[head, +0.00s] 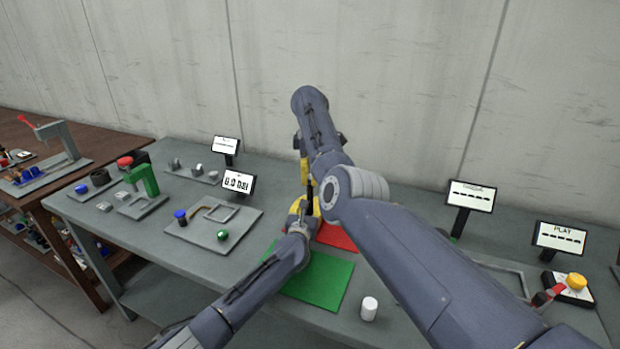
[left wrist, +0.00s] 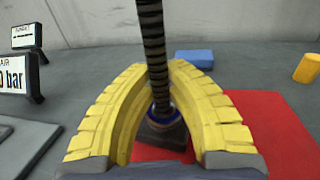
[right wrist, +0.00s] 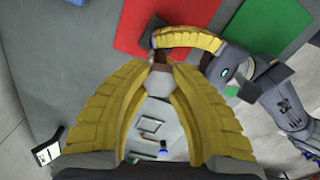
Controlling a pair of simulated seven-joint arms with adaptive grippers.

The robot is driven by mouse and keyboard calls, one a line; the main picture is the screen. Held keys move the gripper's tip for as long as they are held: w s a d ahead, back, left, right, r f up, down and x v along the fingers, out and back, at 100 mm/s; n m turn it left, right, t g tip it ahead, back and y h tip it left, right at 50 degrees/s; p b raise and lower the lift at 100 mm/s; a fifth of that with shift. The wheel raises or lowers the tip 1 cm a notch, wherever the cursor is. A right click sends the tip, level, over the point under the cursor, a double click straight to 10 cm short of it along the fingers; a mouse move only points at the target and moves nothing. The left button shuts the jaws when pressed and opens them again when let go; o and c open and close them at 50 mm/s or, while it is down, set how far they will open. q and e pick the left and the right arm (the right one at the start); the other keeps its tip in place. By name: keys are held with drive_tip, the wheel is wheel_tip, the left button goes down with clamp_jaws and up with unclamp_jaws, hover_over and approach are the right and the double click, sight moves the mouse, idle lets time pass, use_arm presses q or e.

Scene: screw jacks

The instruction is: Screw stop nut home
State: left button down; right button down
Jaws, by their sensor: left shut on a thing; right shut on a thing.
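A dark threaded screw (left wrist: 153,45) stands upright in the left wrist view. A blue ring (left wrist: 162,116) is around its foot, above a dark square base (left wrist: 162,137). My left gripper (head: 305,210) is shut on the screw, its yellow fingers on both sides. My right gripper (head: 305,165) is above the left one and points down. In the right wrist view its fingertips are shut on a pale grey, six-sided nut (right wrist: 160,77). The left gripper's yellow fingers (right wrist: 188,40) show just beyond it. How far the nut is threaded is hidden.
A white cylinder (head: 369,309) stands at the front edge. Left are a blue knob (head: 180,216), a green ball (head: 222,235) and display signs (head: 238,184). A blue block (left wrist: 195,58) lies behind.

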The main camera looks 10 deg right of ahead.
use_arm(q)
drive_tip(key=shift+s+d, duration=0.1)
use_arm(e)
drive_tip(key=m, duration=0.4)
drive_tip(key=shift+m, duration=0.4)
drive_tip(key=c, duration=1.2)
unclamp_jaws()
drive_tip(key=shift+r, duration=3.75)
use_arm(q)
drive_tip(key=c, duration=1.3)
unclamp_jaws()
drive_tip(key=shift+v, duration=6)
